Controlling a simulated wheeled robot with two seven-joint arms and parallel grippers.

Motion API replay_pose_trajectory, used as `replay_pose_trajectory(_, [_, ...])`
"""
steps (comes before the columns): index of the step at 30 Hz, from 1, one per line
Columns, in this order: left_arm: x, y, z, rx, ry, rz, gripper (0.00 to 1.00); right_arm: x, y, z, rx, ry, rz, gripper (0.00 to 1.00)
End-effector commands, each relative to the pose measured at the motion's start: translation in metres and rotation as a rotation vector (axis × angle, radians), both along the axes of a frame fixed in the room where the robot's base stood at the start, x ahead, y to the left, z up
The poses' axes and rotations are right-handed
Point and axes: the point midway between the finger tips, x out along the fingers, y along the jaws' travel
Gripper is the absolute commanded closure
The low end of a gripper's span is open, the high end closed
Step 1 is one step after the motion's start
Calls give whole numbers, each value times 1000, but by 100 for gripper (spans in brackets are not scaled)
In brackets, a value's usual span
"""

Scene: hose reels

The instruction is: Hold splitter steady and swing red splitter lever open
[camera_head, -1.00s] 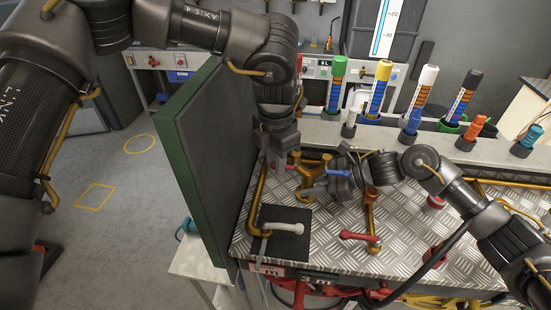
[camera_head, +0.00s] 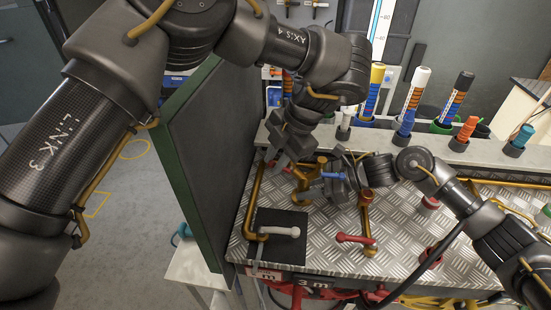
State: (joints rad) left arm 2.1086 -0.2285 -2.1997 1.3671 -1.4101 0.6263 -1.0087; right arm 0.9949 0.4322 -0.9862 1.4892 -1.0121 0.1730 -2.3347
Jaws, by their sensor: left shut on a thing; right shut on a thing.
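The brass splitter (camera_head: 308,172) stands on the metal tread-plate bench beside the dark panel. A blue lever (camera_head: 335,175) shows on its right side. Small red parts of the red splitter lever (camera_head: 271,164) show at its left, under my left gripper. My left gripper (camera_head: 284,162) comes down from above and is shut at the red lever; its jaws hide most of the lever. My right gripper (camera_head: 324,189) reaches in from the right and is shut on the splitter's body. The exact contact is partly hidden.
A green-edged dark panel (camera_head: 205,165) stands close on the left. In front are a brass pipe with a grey lever (camera_head: 280,231) on a black mat and another with a red lever (camera_head: 355,238). Several coloured markers (camera_head: 410,100) stand behind.

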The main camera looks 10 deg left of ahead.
Motion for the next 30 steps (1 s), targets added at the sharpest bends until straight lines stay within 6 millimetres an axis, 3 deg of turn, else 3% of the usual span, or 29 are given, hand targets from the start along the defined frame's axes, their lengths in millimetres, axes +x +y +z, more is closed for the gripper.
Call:
replay_pose_trajectory(3, [1, -1, 0, -4, -2, 0, 100, -2, 2, -1, 1, 1, 6, 85])
replay_pose_trajectory(4, [0, -1, 0, -4, -2, 0, 74, -2, 2, -1, 1, 1, 6, 85])
replay_pose_trajectory(9, [0, -1, 0, -4, -1, 0, 55, -2, 1, -1, 0, 2, 5, 85])
replay_pose_trajectory(19, [1, -3, 6, -4, -2, 0, 55, -1, 1, -1, 0, 1, 2, 85])
replay_pose_trajectory(30, [1, -25, 58, -1, -6, 0, 55, 0, 0, -1, -1, 0, 1, 85])
